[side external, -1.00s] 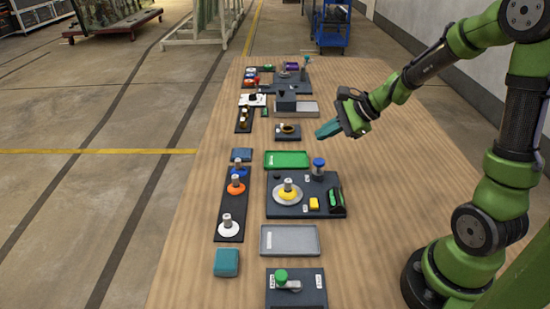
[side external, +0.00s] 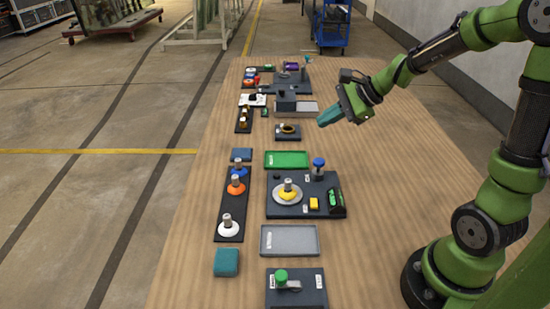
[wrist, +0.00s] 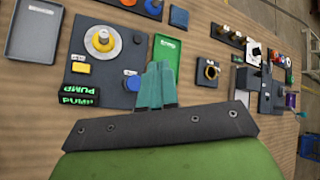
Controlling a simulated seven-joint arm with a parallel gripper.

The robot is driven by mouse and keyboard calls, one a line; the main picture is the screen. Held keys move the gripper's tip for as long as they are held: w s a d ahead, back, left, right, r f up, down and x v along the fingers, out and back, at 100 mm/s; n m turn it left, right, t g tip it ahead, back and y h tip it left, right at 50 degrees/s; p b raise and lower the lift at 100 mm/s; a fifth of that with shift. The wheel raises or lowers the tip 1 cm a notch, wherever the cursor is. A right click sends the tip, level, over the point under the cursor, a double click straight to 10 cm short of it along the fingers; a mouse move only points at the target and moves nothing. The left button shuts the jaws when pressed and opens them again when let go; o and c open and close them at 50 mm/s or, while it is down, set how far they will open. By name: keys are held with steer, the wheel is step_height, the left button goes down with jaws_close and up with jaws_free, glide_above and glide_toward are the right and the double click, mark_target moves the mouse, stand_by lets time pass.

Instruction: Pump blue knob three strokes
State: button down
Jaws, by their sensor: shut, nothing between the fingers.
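The blue knob (side external: 318,163) is the blue cap on a short post at the back right of a dark base plate (side external: 280,209). In the wrist view the blue knob (wrist: 133,82) lies just left of my fingers. My gripper (side external: 320,123) is shut and empty, with teal fingers, in the air beyond and above the knob, not touching it. It also shows in the wrist view (wrist: 158,70). The same plate carries a yellow knob on a light disc (side external: 289,192), a yellow block (side external: 314,203) and a black unit with green "PUMP" lettering (wrist: 78,95).
A green tray (side external: 308,160) lies beside the plate and a grey tray (side external: 262,240) on its near side. A dark strip (side external: 230,234) with white, orange and blue discs stands to the left. The table's right side is largely clear.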

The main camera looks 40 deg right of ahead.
mark_target(318, 161)
steer(key=shift+f, duration=0.15)
steer(key=shift+f, duration=4.3)
steer(key=shift+f, duration=0.1)
steer(key=shift+f, duration=0.35)
steer(key=shift+f, duration=1.2)
steer(key=shift+r, duration=1.65)
steer(key=shift+r, duration=2.5)
